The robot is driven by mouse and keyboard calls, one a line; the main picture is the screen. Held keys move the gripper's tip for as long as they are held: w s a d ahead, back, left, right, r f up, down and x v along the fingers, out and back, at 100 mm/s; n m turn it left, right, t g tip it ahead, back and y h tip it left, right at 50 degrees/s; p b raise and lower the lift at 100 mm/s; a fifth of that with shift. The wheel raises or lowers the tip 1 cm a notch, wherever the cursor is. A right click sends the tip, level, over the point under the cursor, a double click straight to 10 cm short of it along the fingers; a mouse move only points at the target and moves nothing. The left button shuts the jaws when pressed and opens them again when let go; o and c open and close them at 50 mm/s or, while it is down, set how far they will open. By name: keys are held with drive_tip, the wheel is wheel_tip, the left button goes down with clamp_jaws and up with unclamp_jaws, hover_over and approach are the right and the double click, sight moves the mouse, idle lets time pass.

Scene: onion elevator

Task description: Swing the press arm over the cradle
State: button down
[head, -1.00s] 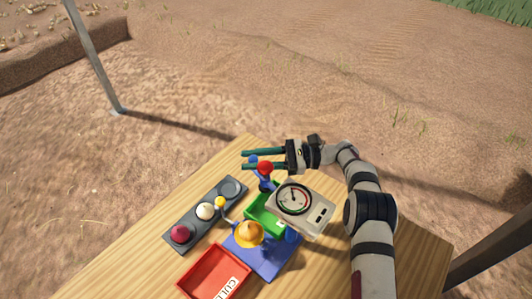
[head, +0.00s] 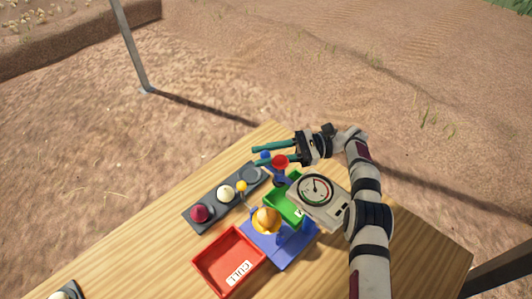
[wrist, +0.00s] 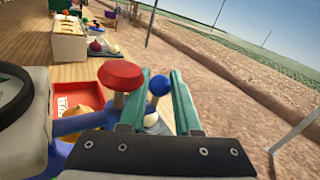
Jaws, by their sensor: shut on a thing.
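My gripper (head: 257,156) reaches in from the right above the far part of the bench. In the wrist view, its teal fingers (wrist: 162,73) are closed around a blue ball knob (wrist: 160,84). The knob also shows in the head view (head: 265,155). A yellow-brown onion (head: 266,220) sits on the blue base (head: 252,239), probably in the cradle, whose shape is mostly hidden.
A dial scale (head: 318,190) stands right of a green tray (head: 284,207). A red tray labelled CULL (head: 210,270) is at the front. A dark rack (head: 190,217) holds red and white onions.

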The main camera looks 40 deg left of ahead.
drive_tip(key=c, duration=0.6)
unclamp_jaws()
